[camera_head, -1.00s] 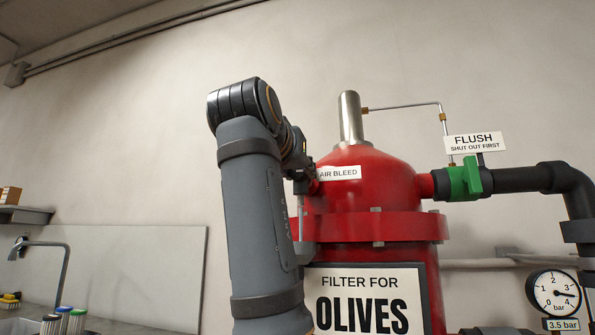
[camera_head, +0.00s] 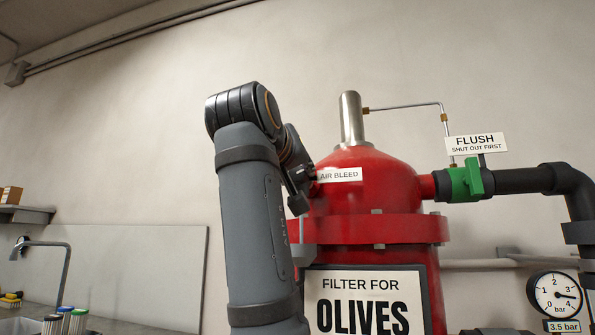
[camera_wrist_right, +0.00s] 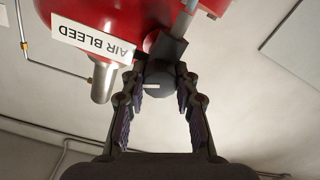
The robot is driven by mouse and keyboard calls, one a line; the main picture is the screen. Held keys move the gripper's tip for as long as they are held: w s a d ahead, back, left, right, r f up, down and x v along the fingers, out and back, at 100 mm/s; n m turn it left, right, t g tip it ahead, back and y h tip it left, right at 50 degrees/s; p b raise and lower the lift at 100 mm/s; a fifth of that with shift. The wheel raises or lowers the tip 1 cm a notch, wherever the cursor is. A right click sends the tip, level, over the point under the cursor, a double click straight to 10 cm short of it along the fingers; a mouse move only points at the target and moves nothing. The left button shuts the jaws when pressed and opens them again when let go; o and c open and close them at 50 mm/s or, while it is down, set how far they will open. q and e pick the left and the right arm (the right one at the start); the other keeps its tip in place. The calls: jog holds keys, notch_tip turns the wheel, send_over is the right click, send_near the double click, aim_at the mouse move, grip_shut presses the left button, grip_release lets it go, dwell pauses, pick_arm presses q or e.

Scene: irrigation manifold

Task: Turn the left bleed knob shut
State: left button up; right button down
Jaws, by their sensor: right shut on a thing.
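The bleed knob (camera_wrist_right: 158,85) is a dark round knob with a pale line on its face, beside the AIR BLEED label (camera_wrist_right: 93,40) in the right wrist view. That label (camera_head: 339,175) also shows on the red filter vessel (camera_head: 370,205) in the head view. My right gripper (camera_wrist_right: 160,76) has its two fingers on either side of the knob, closed on it. In the head view, my right gripper (camera_head: 301,190) is at the vessel's left shoulder, and it hides the knob there. My left gripper is in neither view.
A green flush valve (camera_head: 464,183) with a FLUSH sign (camera_head: 474,143) sits on the dark pipe at right. A metal cylinder (camera_head: 351,120) with a thin tube tops the vessel. A pressure gauge (camera_head: 556,293) is at lower right. A sink tap (camera_head: 65,265) stands at lower left.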

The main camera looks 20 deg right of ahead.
jog(key=shift+n, duration=1.1)
jog(key=c, duration=1)
grip_release()
jog(key=shift+a, duration=0.1)
